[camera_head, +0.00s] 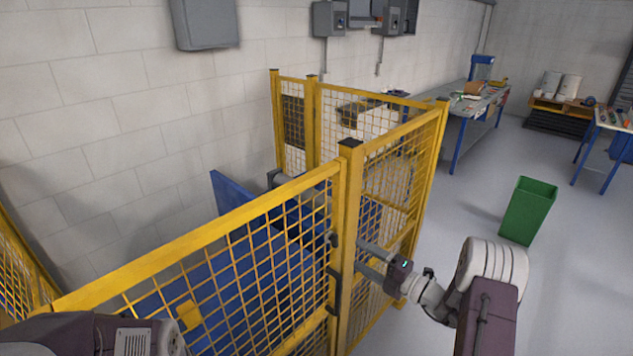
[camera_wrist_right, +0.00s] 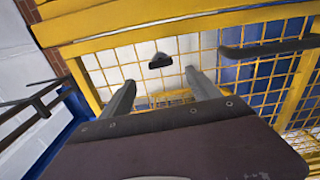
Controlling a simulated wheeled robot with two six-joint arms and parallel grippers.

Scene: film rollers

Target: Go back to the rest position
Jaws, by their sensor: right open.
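My right gripper (camera_head: 360,257) is open, beside the yellow post (camera_head: 349,215) of a mesh cage, pointing left. I cannot tell whether its fingers touch the post or the mesh. In the right wrist view the two grey fingers (camera_wrist_right: 160,80) stand apart with nothing between them, in front of the yellow mesh. A dark handle (camera_head: 334,290) is on the gate beside the post. A dark bar like a handle also shows in the wrist view (camera_wrist_right: 268,48). Only part of my left arm shows at the lower left of the head view; its gripper is out of sight.
The yellow mesh fence (camera_head: 200,247) fills the left and middle, with blue panels behind it. A green bin (camera_head: 528,208) stands on open grey floor at right. A workbench (camera_head: 478,103) stands at the back wall, and another table (camera_head: 612,120) at far right.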

